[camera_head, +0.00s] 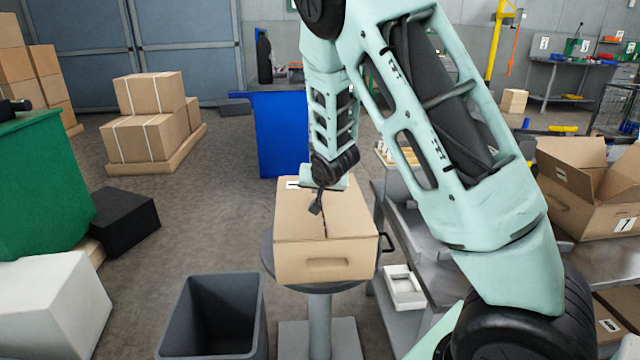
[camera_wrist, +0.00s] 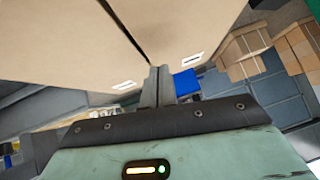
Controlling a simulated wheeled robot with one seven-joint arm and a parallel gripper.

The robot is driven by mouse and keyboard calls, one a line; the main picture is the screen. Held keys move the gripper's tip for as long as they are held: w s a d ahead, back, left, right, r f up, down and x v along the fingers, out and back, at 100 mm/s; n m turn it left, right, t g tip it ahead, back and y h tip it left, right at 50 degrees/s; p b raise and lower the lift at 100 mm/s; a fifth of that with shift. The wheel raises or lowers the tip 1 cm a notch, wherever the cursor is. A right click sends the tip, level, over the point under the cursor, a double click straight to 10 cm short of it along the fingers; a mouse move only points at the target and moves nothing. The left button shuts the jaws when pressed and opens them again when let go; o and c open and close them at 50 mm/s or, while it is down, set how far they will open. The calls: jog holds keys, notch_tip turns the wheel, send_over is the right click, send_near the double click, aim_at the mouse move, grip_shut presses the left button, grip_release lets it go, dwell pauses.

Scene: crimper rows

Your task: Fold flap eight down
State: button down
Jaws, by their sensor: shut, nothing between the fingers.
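A brown cardboard box (camera_head: 325,257) stands on a round grey stand in the middle of the head view. Its top flaps look folded down, with a dark seam between them. My gripper (camera_head: 316,206) is just above the top of the box, near that seam, shut and empty. In the wrist view my gripper's fingers (camera_wrist: 158,78) are together and point at the seam between two cardboard panels (camera_wrist: 190,25). Small white labels show near the panels' edges. I cannot read a number that marks flap eight, and my arm hides part of the box's far side.
A grey bin (camera_head: 212,318) stands in front of the stand to the left. An open box labelled 7 (camera_head: 592,195) is on the metal bench at right. A white tray (camera_head: 403,287) is just right of the stand. Boxes on a pallet (camera_head: 150,125) stand back left.

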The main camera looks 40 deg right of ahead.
jog(key=p+v, duration=0.6)
jog(key=v, duration=1.1)
jog(key=shift+a, duration=0.1)
